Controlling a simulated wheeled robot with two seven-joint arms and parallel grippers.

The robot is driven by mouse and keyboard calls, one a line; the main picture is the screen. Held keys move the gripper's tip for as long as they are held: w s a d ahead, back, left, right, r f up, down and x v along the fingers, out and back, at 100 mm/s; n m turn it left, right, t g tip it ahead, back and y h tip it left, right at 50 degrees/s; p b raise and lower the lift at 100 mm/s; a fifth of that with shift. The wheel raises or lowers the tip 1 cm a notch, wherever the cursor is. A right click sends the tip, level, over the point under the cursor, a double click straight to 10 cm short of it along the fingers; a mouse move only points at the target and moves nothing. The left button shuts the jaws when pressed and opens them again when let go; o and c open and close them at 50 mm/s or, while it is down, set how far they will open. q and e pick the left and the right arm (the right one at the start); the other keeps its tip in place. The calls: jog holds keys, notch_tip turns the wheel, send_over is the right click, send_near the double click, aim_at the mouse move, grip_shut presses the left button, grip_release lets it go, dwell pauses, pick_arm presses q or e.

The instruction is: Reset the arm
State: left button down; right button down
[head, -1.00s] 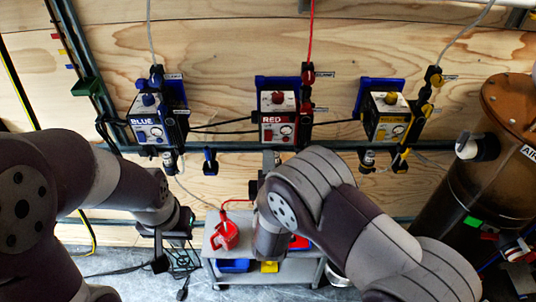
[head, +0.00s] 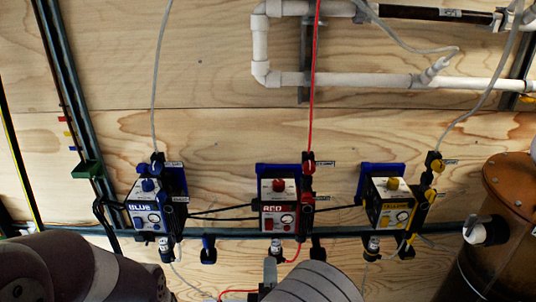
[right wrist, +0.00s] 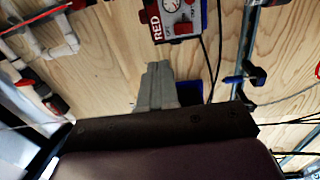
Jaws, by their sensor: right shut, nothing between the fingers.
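My right gripper (head: 270,270) shows at the bottom centre of the head view, just below the red unit (head: 278,205). In the right wrist view its grey fingers (right wrist: 158,72) are together and empty, pointing toward the plywood wall. The red unit also shows there at the top (right wrist: 178,20), apart from the fingers. My right arm's striped link (head: 312,284) is at the bottom edge. My left arm (head: 60,268) fills the lower left corner, and its gripper is out of view.
A blue unit (head: 146,214) and a yellow unit (head: 388,203) flank the red one on a dark rail (head: 345,231). A brown tank (head: 510,190) stands at the right. White pipes (head: 350,80) run across the upper wall. Hoses hang between the units.

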jog(key=s+f+m+g+y, duration=0.2)
jog(key=s+f+m+g, duration=0.65)
jog(key=f+g, duration=0.45)
jog(key=s+d+r+m+g+h, duration=0.1)
jog(key=d+r+m, duration=0.3)
jog(key=d, duration=0.4)
jog(key=s+d+r+m+g+h, duration=0.1)
jog(key=s+d+r+m+g, duration=0.2)
jog(key=d, duration=0.6)
notch_tip(320, 180, up, 3)
jog(key=shift+s+d+f+m+g, duration=0.2)
jog(key=shift+s+d+m+g, duration=0.1)
jog(key=shift+m, duration=0.75)
